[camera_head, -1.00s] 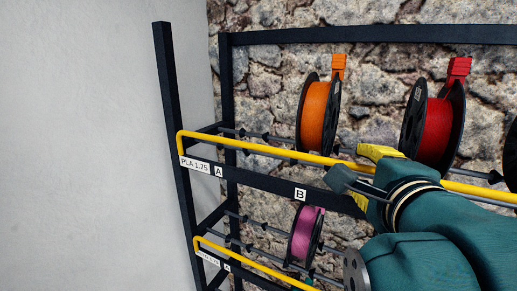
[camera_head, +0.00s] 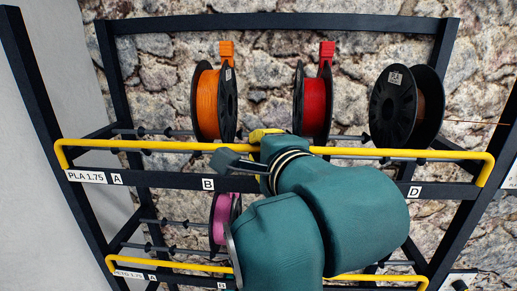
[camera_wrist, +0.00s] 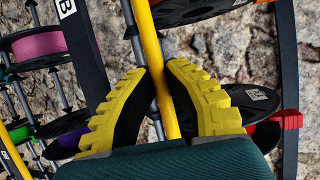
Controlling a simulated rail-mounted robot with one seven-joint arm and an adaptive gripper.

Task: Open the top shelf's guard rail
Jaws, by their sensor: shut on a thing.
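The top shelf's guard rail (camera_head: 400,153) is a yellow bar with bent ends. It runs along the shelf front, just above the black front beam (camera_head: 150,179) labelled PLA 1.75. My gripper (camera_head: 264,137) is at the middle of this rail. In the wrist view my gripper (camera_wrist: 160,78) has its ridged yellow fingers shut on the rail (camera_wrist: 149,35), one on each side. My arm hides part of the rail and beam in the head view.
Behind the rail hang an orange spool (camera_head: 206,105), a red spool (camera_head: 315,107) and a black spool (camera_head: 395,108). Below are a magenta spool (camera_head: 221,217) and a lower yellow rail (camera_head: 190,266). A stone wall (camera_head: 160,70) stands behind.

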